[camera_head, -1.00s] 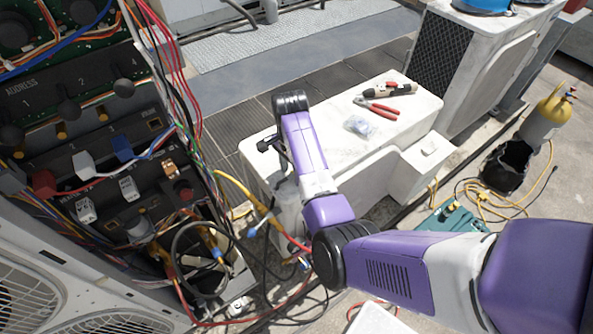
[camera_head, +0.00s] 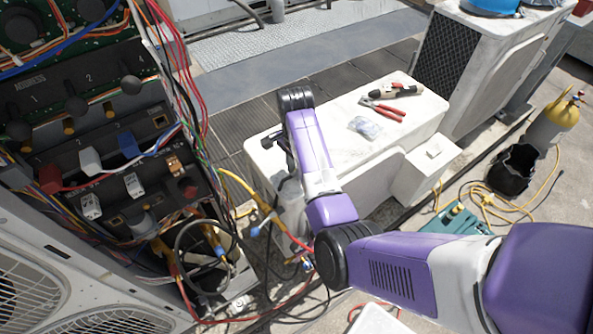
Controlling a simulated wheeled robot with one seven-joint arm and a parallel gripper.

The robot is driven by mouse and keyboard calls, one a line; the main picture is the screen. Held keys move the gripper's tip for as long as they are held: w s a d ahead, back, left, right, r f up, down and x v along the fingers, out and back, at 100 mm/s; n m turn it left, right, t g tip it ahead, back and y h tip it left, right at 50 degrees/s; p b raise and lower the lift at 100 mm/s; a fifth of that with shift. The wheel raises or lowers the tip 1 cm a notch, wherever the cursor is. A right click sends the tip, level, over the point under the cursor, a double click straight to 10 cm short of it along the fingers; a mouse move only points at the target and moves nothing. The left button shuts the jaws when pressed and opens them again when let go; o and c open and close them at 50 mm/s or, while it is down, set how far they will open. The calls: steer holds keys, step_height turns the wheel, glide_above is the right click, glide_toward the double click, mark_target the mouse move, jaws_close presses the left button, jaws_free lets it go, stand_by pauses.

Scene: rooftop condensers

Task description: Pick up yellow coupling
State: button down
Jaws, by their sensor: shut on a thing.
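The yellow coupling (camera_head: 266,209) is a slim yellow fitting at the end of a yellow hose, left of my forearm, in front of the white box unit. My gripper (camera_head: 274,214) points down behind my purple arm link, with its grey body beside the coupling. It is shut on the yellow coupling; its fingertips are small and partly hidden, so the exact contact is unclear. A blue fitting (camera_head: 256,231) and a red hose end (camera_head: 297,241) are close by.
An open wiring panel (camera_head: 60,100) with many loose wires fills the left. The white box unit (camera_head: 350,150) carries red-handled pliers (camera_head: 383,108) and a small clear bag (camera_head: 366,127). A yellow cylinder (camera_head: 553,118) and a teal case (camera_head: 456,222) are at right. Loose hoses cover the floor below.

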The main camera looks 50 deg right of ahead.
step_height(320, 180, up, 8)
steer(key=shift+w+r, duration=0.1)
steer(key=shift+r, duration=0.1)
step_height(320, 180, up, 11)
steer(key=p, duration=0.7)
steer(key=shift+f, duration=0.15)
